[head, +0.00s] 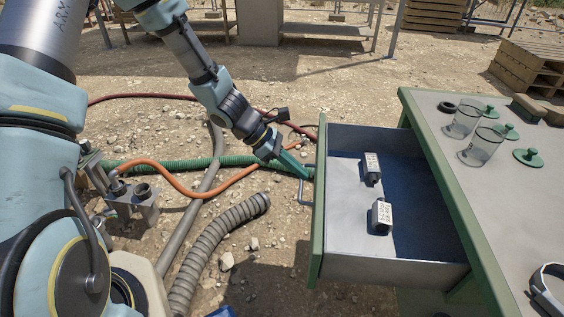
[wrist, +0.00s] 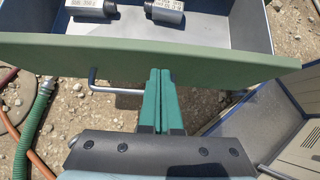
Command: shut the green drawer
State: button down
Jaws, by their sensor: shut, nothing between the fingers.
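The green drawer (head: 318,215) stands pulled out from the left side of a green-framed bench, its front facing my arm. A metal bar handle (head: 303,188) is on the outer face of the front. My gripper (head: 304,174) is shut and empty, its green fingers pointing at the outer face by the handle. In the wrist view the drawer front (wrist: 215,60) crosses the picture, and the fingertips (wrist: 160,74) are at its face, right beside the handle (wrist: 115,90). I cannot tell whether they touch.
The bench top (head: 450,140) carries two clear beakers (head: 480,146) (head: 463,118), green lids (head: 528,157) and a dark ring. Hoses, orange (head: 190,190), green and ribbed grey (head: 215,245), lie on the stony ground left of the drawer. Wooden pallets (head: 530,75) stand behind.

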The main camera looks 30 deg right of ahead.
jog(key=shift+s+d, duration=0.5)
jog(key=shift+d, duration=0.1)
jog(key=shift+s+d, duration=0.1)
jog(key=s+d, duration=1.6)
jog(key=d, duration=0.4)
jog(key=shift+s, duration=0.2)
jog(key=shift+w+p, duration=0.1)
jog(key=shift+p, duration=0.2)
